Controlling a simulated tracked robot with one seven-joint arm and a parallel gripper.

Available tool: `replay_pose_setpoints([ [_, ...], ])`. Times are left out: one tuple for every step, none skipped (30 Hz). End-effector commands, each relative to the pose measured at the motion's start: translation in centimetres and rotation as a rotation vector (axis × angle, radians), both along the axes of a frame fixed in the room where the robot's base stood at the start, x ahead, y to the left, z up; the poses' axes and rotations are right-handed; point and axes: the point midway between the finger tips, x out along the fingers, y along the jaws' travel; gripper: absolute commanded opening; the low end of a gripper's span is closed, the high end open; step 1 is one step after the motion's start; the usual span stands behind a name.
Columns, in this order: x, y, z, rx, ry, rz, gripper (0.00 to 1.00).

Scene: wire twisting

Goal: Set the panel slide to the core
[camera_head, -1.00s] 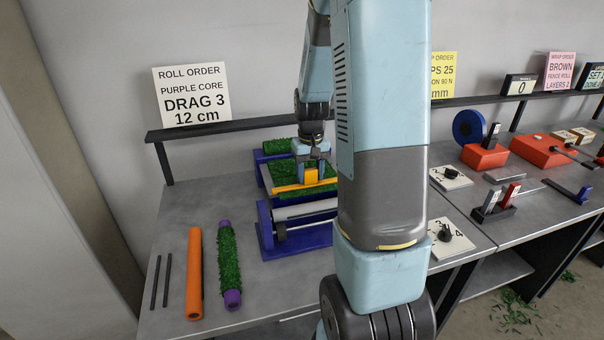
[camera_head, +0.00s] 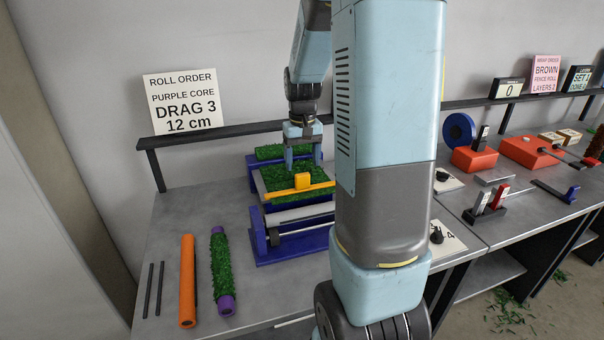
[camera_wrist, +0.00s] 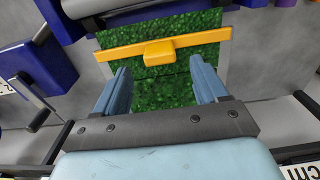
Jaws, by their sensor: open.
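The yellow slide bar with its raised block (camera_head: 302,181) lies across the green-covered panel (camera_head: 285,174) near its front edge. In the wrist view the yellow block (camera_wrist: 158,52) sits just beyond my fingertips, on the green panel (camera_wrist: 180,93). My gripper (camera_head: 303,166) is over the panel, behind the yellow bar, and it is open and empty. In the wrist view my gripper (camera_wrist: 160,72) has its two blue fingers wide apart, with only green surface between them. A grey roller (camera_head: 300,213) lies in the blue stand (camera_head: 297,246) in front of the panel.
A purple core wrapped in green (camera_head: 221,268) and an orange tube (camera_head: 187,280) lie at the left. Two thin dark rods (camera_head: 154,288) lie beside them. A roll order card (camera_head: 183,104) stands behind. My arm hides the table's middle.

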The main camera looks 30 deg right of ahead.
Motion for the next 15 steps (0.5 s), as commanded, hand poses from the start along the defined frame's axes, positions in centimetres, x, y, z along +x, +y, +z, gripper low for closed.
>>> replay_pose_setpoints([
  [0.1,0.0,1.1,-0.001,-0.005,0.0,0.72],
  [0.1,0.0,1.7,-0.001,-0.004,0.0,0.72],
  [0.1,0.0,2.4,-0.002,-0.004,0.001,0.72],
  [0.1,0.0,3.0,-0.001,-0.003,0.001,0.72],
  [0.1,0.0,3.5,-0.002,-0.003,0.001,0.72],
  [0.1,0.0,4.1,0.0,-0.002,0.001,0.72],
  [0.1,0.0,4.6,-0.002,-0.003,0.001,0.72],
  [0.2,0.0,5.0,-0.001,-0.002,0.001,0.72],
  [0.2,0.0,5.4,0.0,0.0,0.001,0.72],
  [0.2,0.0,5.7,0.0,-0.001,0.001,0.72],
  [0.2,0.0,6.0,0.0,-0.001,0.001,0.72],
  [0.2,0.0,6.4,0.0,0.0,0.001,0.72],
  [0.2,0.0,6.6,0.0,0.0,0.001,0.72],
  [0.2,0.0,6.7,0.0,0.0,0.001,0.72],
  [0.2,0.0,6.8,0.0,0.0,0.001,0.72],
])
